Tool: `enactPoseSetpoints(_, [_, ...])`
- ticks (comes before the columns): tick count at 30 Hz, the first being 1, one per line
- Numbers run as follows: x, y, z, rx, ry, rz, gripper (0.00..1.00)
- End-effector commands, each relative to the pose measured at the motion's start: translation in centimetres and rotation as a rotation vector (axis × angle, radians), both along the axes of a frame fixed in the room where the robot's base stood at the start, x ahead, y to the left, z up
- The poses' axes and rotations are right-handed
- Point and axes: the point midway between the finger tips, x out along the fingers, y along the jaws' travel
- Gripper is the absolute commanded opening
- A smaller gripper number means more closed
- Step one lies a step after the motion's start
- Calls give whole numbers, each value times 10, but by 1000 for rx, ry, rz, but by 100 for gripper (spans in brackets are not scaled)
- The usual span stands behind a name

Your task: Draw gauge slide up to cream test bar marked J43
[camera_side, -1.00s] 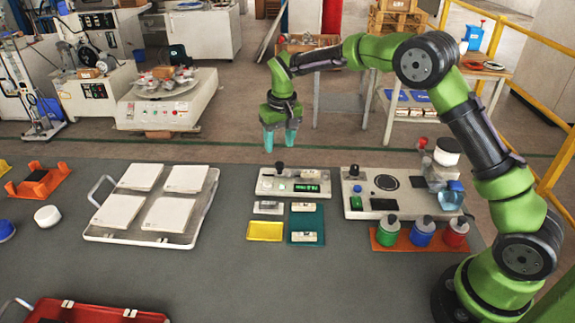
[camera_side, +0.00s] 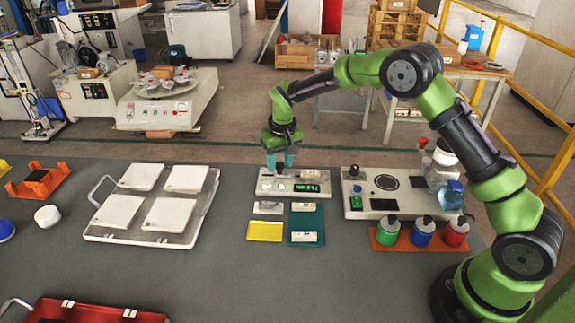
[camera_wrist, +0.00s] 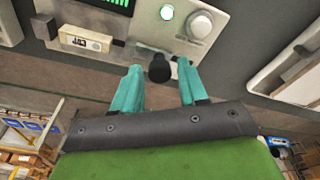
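The gauge (camera_side: 265,185) is a light box with a lit green display (camera_side: 308,188); the display also shows at the top of the wrist view (camera_wrist: 110,3). The cream test bar (camera_wrist: 78,40) lies along the gauge's edge, its label upside down in the wrist view and seeming to read J43. The slide's black knob (camera_wrist: 159,68) is right of the bar there, with a small gap between bar and slide. My gripper (camera_wrist: 158,76) is open, with one teal finger either side of the knob; contact is not clear. In the side view my gripper (camera_side: 280,163) is low at the gauge's back left.
Two more cream bars sit on a teal mat (camera_side: 320,222) in front of the gauge, beside a yellow tray (camera_side: 265,231). A white tray (camera_side: 120,237) with several tiles is left. A second instrument (camera_side: 356,207) and several bottles in an orange rack (camera_side: 385,248) are right.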

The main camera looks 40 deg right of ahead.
Motion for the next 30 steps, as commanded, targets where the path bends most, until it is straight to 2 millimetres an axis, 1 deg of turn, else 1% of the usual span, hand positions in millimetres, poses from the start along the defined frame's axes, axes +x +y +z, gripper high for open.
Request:
enactPoseSetpoints(1, [0, 0, 0, 0, 0, 0, 34])
enactPoseSetpoints(6, [0, 0, 0, 0, 0, 0, 8])
enactPoseSetpoints(7, [0, 0, 0, 0, 0, 0, 5])
enactPoseSetpoints(16, [-1, -1, 0, 0, 0, 0, 5])
enactPoseSetpoints(30, [-11, -11, 1, 0, 1, 1, 5])
